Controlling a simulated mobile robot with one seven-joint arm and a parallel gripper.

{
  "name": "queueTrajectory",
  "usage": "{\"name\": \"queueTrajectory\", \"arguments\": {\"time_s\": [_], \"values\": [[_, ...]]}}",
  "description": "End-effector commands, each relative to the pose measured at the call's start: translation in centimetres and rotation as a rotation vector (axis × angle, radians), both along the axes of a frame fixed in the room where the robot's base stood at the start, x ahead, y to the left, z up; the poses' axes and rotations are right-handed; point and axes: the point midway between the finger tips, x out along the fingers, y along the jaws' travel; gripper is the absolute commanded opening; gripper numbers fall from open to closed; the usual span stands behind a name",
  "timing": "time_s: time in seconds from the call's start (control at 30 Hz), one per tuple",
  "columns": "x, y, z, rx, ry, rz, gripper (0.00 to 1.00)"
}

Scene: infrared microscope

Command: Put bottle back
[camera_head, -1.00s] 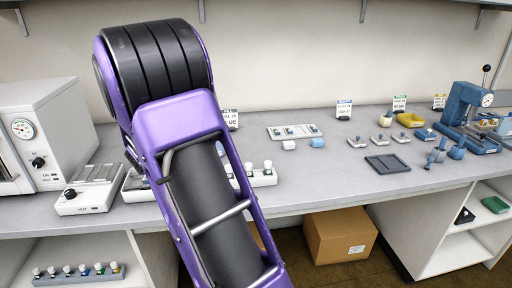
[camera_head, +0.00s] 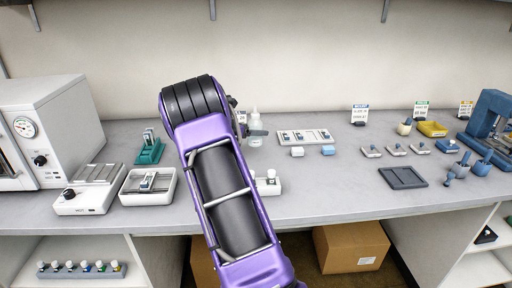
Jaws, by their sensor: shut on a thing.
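A pale squeeze-type bottle (camera_head: 255,121) with a narrow tip is upright at the back of the bench, left of a flat white tray with small pieces. My gripper (camera_head: 257,132) is beside it at mid-height and is shut on it. The far finger and the bottle's contact with the bench are too small to make out. My purple arm crosses the middle of the view and hides part of the bench behind it. A white rack (camera_head: 267,187) with white-capped vials shows partly to the right of my arm.
At left are a grey oven-like unit (camera_head: 40,130), a hotplate (camera_head: 88,190), a white dish (camera_head: 148,187) and a green stand (camera_head: 150,152). The white tray (camera_head: 303,136) is just right of the bottle. A dark tray (camera_head: 403,177) lies at right. The bench front between is clear.

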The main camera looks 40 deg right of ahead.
Motion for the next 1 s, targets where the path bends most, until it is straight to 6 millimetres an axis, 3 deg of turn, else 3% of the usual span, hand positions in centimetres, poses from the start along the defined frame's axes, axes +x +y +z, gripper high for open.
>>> {"name": "queueTrajectory", "arguments": {"time_s": [0.43,0.83,0.87,0.9,1.0], "values": [[0.0,0.0,-5.0,-0.001,0.0,0.0,0.0],[0.0,0.0,-5.6,-0.002,-0.003,0.001,0.0],[0.0,0.0,-5.6,-0.001,-0.002,0.001,0.72],[0.0,0.0,-5.5,0.0,-0.002,0.001,0.79],[0.0,0.0,-5.5,0.0,-0.002,0.001,0.81]]}}
